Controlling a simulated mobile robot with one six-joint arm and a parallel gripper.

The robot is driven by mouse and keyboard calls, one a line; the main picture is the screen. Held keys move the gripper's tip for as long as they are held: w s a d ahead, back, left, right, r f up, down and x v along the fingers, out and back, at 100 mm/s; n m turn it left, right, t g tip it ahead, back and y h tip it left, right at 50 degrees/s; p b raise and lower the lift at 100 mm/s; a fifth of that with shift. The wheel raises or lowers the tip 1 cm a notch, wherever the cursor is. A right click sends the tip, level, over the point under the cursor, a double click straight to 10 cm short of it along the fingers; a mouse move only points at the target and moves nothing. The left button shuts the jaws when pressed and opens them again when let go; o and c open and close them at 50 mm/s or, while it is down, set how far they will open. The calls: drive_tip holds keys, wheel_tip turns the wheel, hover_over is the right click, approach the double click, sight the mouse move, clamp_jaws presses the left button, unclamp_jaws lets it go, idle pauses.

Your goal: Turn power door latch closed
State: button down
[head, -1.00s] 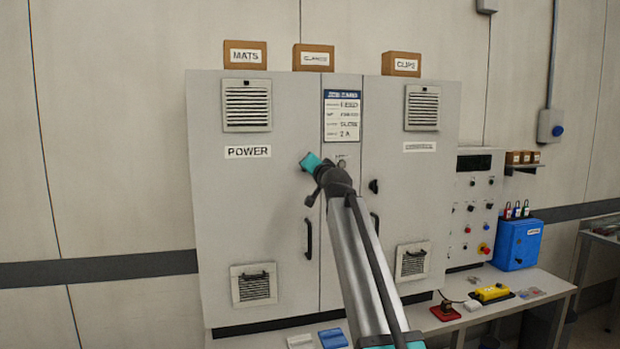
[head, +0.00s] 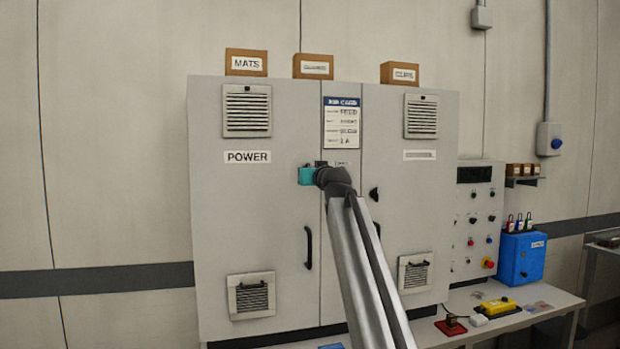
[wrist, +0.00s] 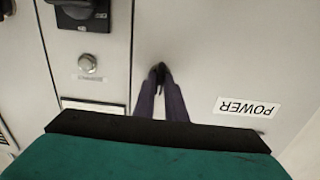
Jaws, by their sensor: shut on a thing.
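The power door is the left door of the grey cabinet, with the POWER label (head: 247,157) on it; the label shows upside down in the wrist view (wrist: 248,107). My gripper (wrist: 160,78) has its two dark fingers closed together on the small black power door latch (wrist: 159,67) near the door's inner edge. The fingers hide most of the latch, so I cannot tell its angle. In the head view my teal wrist part and arm cover the latch. The door looks flush with the cabinet front.
A black rotary switch (wrist: 82,14) and a round metal lock (wrist: 87,64) sit on the centre panel beside the latch. The right door has its own black latch (head: 374,194). A black handle (head: 308,247) is below on the power door. Boxes (head: 313,66) stand on top.

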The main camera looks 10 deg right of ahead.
idle(0.4)
drive_tip(key=c, duration=1.8)
unclamp_jaws()
drive_tip(key=shift+s, duration=0.1)
drive_tip(key=s+d+b, duration=0.1)
drive_tip(key=s, duration=1.2)
drive_tip(key=shift+s+d, duration=0.25)
drive_tip(key=shift+d, duration=0.1)
